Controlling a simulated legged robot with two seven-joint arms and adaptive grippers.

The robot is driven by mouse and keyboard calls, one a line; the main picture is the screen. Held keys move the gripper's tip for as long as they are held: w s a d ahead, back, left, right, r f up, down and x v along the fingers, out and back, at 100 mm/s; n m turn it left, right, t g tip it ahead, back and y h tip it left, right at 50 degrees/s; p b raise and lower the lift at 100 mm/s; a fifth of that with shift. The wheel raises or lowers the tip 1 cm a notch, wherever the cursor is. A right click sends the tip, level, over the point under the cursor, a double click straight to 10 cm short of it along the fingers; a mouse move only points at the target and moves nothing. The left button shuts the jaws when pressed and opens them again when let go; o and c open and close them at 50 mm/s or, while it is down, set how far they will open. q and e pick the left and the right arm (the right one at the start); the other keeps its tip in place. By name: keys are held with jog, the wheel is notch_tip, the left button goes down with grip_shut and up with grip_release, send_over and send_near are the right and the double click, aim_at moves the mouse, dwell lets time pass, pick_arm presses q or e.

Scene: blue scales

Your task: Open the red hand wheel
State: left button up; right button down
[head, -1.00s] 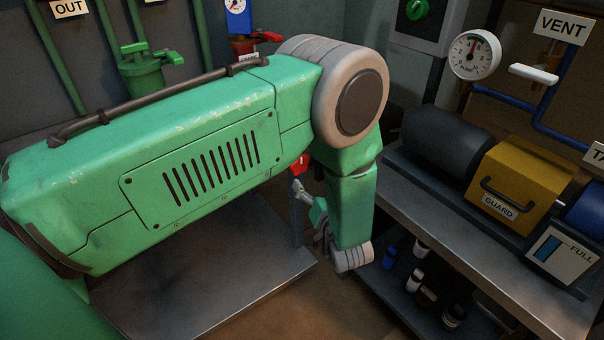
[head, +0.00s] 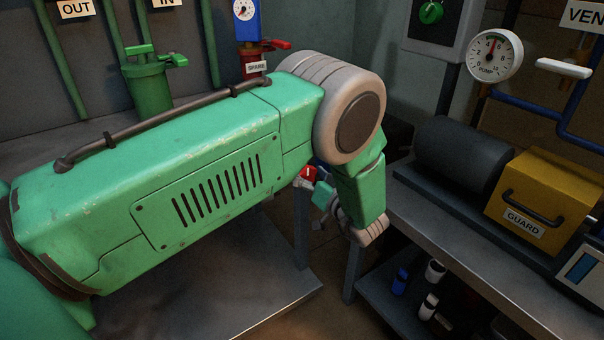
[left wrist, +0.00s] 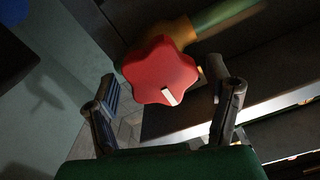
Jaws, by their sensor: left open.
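The red hand wheel (left wrist: 158,72) is a lobed knob with a white mark, on a yellow fitting at the end of a green pipe, in the left wrist view. In the head view a small red piece that looks like this wheel (head: 308,172) shows behind my left arm, which hides most of it. My left gripper (left wrist: 161,76) is open, with one finger on each side of the wheel in the picture. I cannot tell whether they touch it. In the head view the gripper (head: 312,204) is partly hidden beside my arm. My right gripper is not in view.
A bench (head: 450,234) on the right carries a dark motor, a yellow GUARD box (head: 545,195) and a panel. Bottles stand on its lower shelf. A green valve (head: 148,85) and a red SPARE fitting (head: 254,66) stand at the back. A low metal table (head: 255,290) lies below my arm.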

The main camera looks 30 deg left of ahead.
pick_arm(q)
jog(key=shift+x, duration=1.2)
jog(key=c, duration=1.2)
